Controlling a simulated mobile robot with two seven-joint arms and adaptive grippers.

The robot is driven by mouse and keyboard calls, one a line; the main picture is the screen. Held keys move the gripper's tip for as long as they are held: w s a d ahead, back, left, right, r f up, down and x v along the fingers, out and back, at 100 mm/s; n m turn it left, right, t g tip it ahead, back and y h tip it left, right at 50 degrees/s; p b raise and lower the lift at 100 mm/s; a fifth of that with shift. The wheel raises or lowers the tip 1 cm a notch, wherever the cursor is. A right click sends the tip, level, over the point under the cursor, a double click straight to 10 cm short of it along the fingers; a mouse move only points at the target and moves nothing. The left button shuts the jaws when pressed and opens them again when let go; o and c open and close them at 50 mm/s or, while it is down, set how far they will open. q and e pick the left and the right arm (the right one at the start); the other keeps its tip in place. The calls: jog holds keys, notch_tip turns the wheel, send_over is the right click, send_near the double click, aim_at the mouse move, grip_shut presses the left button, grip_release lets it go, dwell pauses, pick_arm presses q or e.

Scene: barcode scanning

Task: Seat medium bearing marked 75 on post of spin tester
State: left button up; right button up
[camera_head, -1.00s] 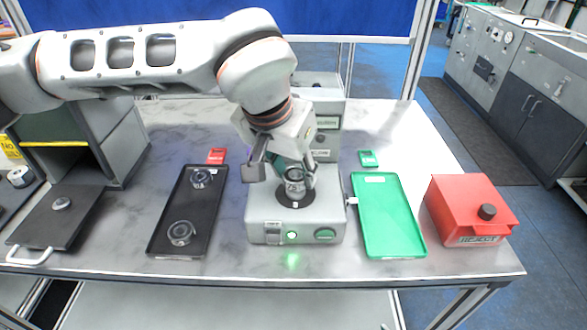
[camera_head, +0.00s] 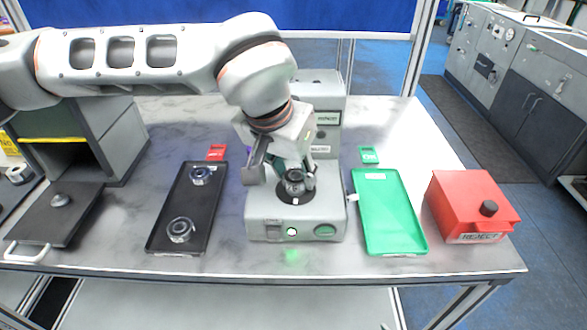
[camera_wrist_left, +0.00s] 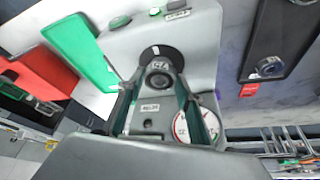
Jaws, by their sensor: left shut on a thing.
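The spin tester (camera_head: 265,222) is a grey box in the middle of the table, with a black round plate (camera_head: 286,199) on top. My left gripper (camera_head: 299,186) is over that plate, shut on a dark ring-shaped bearing (camera_head: 294,186). The bearing is low, at the plate. The post is hidden, so I cannot tell whether the bearing is fully down around it. In the left wrist view the bearing (camera_wrist_left: 159,79) shows between the fingertips, and pale marking on it is too blurred to read surely. My right gripper is not in view.
A black tray (camera_head: 184,228) with two bearings stands left of the tester. A green tray (camera_head: 388,225) and a red reject box (camera_head: 465,207) stand to its right. A dark plate with a handle (camera_head: 55,222) holds one small part at far left.

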pick_arm(q)
jog(key=shift+f, duration=0.55)
dwell(0.4)
jog(key=o, duration=1.3)
jog(key=o, duration=0.3)
jog(key=shift+r, duration=0.1)
notch_tip(320, 180, up, 5)
jog(key=p, duration=0.2)
jog(key=shift+f+p, duration=0.2)
jog(key=shift+p, duration=0.15)
notch_tip(320, 180, up, 3)
jog(key=shift+f+p, duration=0.1)
jog(key=shift+p, duration=0.85)
